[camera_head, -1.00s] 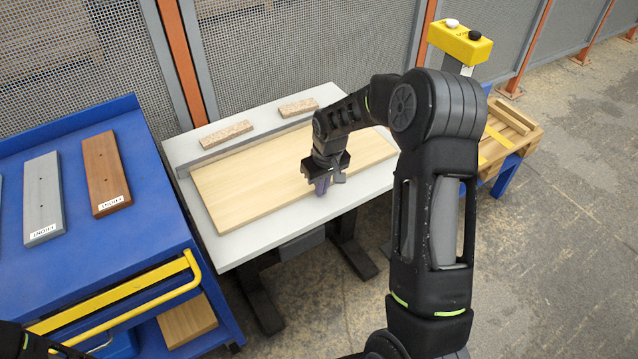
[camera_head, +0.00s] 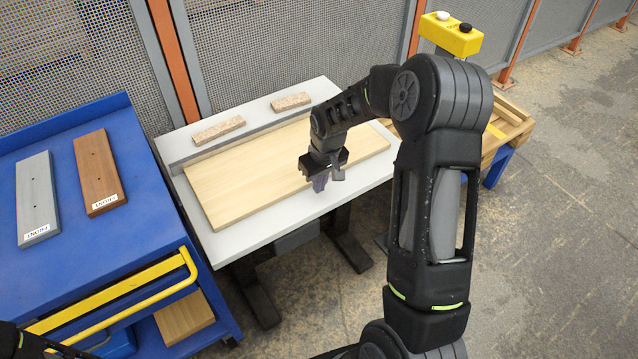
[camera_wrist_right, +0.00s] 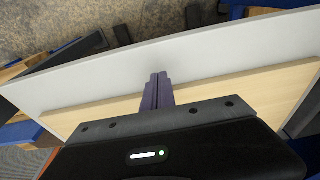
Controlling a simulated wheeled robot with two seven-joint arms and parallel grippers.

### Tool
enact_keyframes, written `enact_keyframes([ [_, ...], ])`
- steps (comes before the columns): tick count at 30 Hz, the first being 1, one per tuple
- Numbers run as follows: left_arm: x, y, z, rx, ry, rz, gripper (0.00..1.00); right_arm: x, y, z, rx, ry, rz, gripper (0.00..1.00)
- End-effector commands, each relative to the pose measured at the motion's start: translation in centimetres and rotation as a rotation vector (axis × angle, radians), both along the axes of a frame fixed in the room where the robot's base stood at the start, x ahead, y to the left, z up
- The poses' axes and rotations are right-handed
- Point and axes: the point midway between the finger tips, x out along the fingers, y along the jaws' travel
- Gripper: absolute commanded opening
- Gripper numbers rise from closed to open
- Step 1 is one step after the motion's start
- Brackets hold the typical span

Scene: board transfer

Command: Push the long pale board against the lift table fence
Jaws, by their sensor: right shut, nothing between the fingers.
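The long pale board (camera_head: 240,185) lies flat on the white lift table (camera_head: 250,235). Its far long edge runs along the low grey fence (camera_head: 240,141) at the table's back; I cannot tell whether a thin gap remains. My right gripper (camera_head: 320,182) is shut and empty, pointing down at the board's near long edge, right of its middle. In the right wrist view, the purple fingers (camera_wrist_right: 157,92) are together and reach past the board's edge (camera_wrist_right: 215,89) over the bare table strip. Contact with the board is unclear. My left gripper is not in view.
Two small speckled blocks (camera_head: 218,130) (camera_head: 291,102) lie behind the fence. A blue cart (camera_head: 110,250) with a grey and a brown board stands at left. A yellow button box (camera_head: 452,36) and a wooden pallet (camera_head: 508,125) are at right. Mesh fencing stands behind.

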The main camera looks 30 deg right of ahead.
Motion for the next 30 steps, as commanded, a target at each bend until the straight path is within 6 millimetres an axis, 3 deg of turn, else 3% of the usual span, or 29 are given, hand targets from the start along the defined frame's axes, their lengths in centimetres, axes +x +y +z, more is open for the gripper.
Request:
enact_keyframes([
  [3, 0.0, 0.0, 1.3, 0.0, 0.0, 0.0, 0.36, 0.0, 0.0, 1.8, 0.0, -0.001, 0.0, 0.0],
  [15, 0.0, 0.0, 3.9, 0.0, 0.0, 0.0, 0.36, 0.0, 0.0, 5.8, 0.0, 0.0, 0.0, 0.0],
  [30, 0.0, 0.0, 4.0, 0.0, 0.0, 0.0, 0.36, 0.0, 0.0, 6.0, 0.0, 0.0, 0.0, 0.0],
])
